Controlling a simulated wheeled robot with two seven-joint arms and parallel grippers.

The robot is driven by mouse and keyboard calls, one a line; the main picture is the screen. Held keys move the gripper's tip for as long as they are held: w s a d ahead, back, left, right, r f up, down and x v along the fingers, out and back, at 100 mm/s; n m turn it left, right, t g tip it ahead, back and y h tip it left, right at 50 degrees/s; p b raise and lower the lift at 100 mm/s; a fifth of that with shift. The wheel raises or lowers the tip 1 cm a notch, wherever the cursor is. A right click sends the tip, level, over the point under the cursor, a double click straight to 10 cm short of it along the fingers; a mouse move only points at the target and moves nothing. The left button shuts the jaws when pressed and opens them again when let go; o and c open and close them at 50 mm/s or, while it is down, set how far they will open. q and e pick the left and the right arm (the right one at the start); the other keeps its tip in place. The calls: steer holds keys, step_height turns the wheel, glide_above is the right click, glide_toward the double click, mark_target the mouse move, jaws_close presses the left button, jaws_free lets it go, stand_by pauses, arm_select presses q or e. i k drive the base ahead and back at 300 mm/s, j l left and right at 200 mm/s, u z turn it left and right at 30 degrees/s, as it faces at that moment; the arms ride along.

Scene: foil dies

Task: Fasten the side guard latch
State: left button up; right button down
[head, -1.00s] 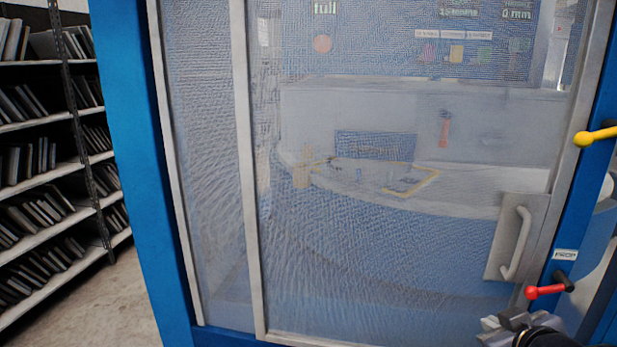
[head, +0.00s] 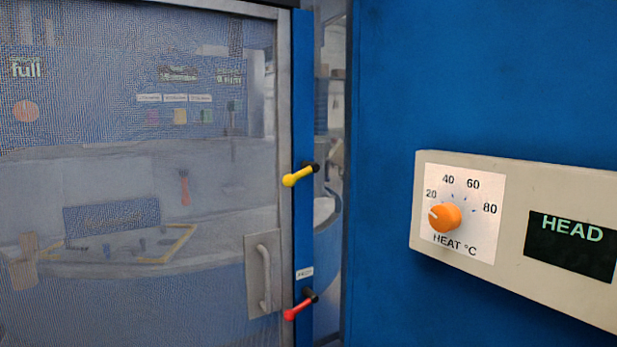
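The side guard is a mesh door (head: 130,180) in a grey frame, at the left of the head view. It stands in line with its blue post (head: 303,120). A pull handle (head: 264,278) sits low on its right edge. A yellow lever (head: 299,176) and, lower down, a red lever (head: 299,305) are mounted on the post, their knobs pointing left toward the door frame. I cannot tell which one is the latch. Neither of my grippers is in view.
A white label (head: 304,272) is on the post above the red lever. At the right, a blue panel (head: 400,80) carries a beige control box with an orange heat knob (head: 445,217) and a dark HEAD display (head: 570,246). A narrow gap separates post and panel.

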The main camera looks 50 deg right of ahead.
mark_target(289, 180)
steer(key=k+l+z, duration=0.15)
steer(key=z, duration=1.4)
